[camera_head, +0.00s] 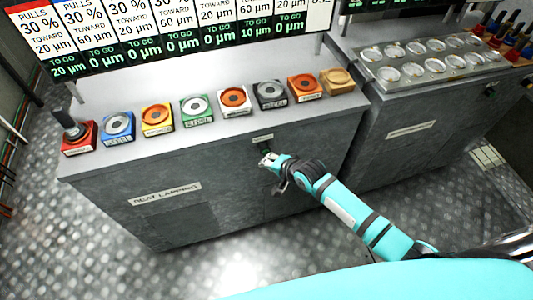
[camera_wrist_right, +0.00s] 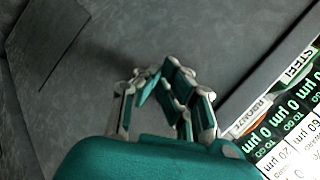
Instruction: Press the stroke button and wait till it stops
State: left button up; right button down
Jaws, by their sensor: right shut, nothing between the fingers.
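A small dark green button (camera_head: 265,150) sits on the grey cabinet's front face, under a small pale label (camera_head: 263,138) too small to read; I cannot tell for sure that it is the stroke button. My right gripper (camera_head: 267,160) is shut and empty, its tips at or just in front of this button. Contact cannot be made out, and the gripper partly hides the button. In the right wrist view the shut fingers (camera_wrist_right: 155,78) point at the grey cabinet face, and the button does not show. My left gripper is not in view.
The seat lapping cabinet (camera_head: 220,215) carries a row of coloured blocks with round discs (camera_head: 194,108) on its top. A display board (camera_head: 180,35) stands behind them. A second cabinet (camera_head: 420,130) with a tray of round parts (camera_head: 400,72) stands to the right. Metal floor (camera_head: 230,270) is clear in front.

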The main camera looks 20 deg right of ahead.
jog(key=shift+w, duration=0.7)
dwell(0.7)
jog(key=shift+s, duration=0.1)
jog(key=shift+s+p, duration=0.75)
jog(key=shift+s, duration=0.15)
jog(key=shift+s+d+p, duration=0.1)
jog(key=shift+s+p, duration=1.7)
jog(key=shift+s, duration=0.7)
